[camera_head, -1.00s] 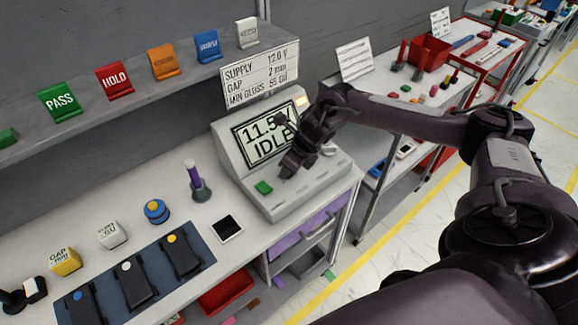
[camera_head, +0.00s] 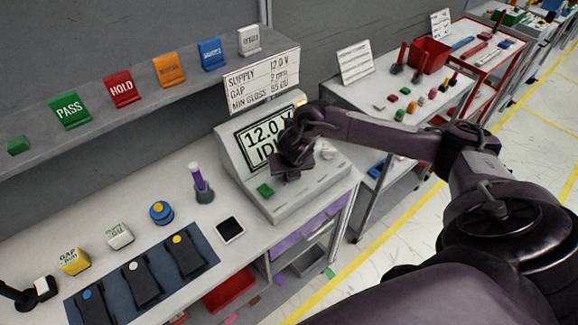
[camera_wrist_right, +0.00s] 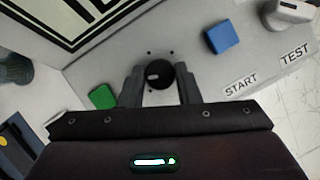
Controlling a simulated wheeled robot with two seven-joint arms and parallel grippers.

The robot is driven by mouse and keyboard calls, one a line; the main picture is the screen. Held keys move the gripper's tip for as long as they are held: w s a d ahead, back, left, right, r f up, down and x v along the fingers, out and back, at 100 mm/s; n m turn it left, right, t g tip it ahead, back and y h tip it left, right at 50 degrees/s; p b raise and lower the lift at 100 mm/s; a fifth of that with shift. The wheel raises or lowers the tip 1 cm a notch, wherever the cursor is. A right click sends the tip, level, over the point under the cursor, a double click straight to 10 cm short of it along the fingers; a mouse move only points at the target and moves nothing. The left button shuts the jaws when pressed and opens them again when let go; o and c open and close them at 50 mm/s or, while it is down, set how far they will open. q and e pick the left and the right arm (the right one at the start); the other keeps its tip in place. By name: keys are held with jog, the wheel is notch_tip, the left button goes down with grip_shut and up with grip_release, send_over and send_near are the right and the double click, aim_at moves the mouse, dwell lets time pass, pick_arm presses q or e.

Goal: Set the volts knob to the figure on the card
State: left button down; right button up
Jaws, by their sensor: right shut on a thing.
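The grey console (camera_head: 310,190) stands on the bench, with a sloped display (camera_head: 262,140) that reads "12.0" and a partly covered second line. The card (camera_head: 262,82) above it reads "SUPPLY 12.0 V", then a gap line and a min gloss line. In the right wrist view the dark round volts knob (camera_wrist_right: 160,74) sits between the two fingers of my right gripper (camera_wrist_right: 159,88), which is shut on it. In the head view my right gripper (camera_head: 290,172) is over the console front and hides the knob. My left gripper is not in view.
A green button (camera_wrist_right: 103,97) is left of the knob and a blue button (camera_wrist_right: 222,36) right of it, near the START and TEST labels. A purple-handled tool (camera_head: 200,185) stands left of the console. A shelf (camera_head: 150,105) with coloured tags runs behind.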

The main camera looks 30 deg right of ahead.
jog(key=shift+r+m+h+p, duration=0.1)
jog(key=shift+m+h+p, duration=0.3)
jog(key=shift+m+p, duration=0.45)
jog(key=shift+m, duration=0.25)
jog(key=o, duration=1)
jog(key=v, duration=0.7)
jog(key=shift+a+r, duration=0.15)
jog(key=shift+r, duration=0.2)
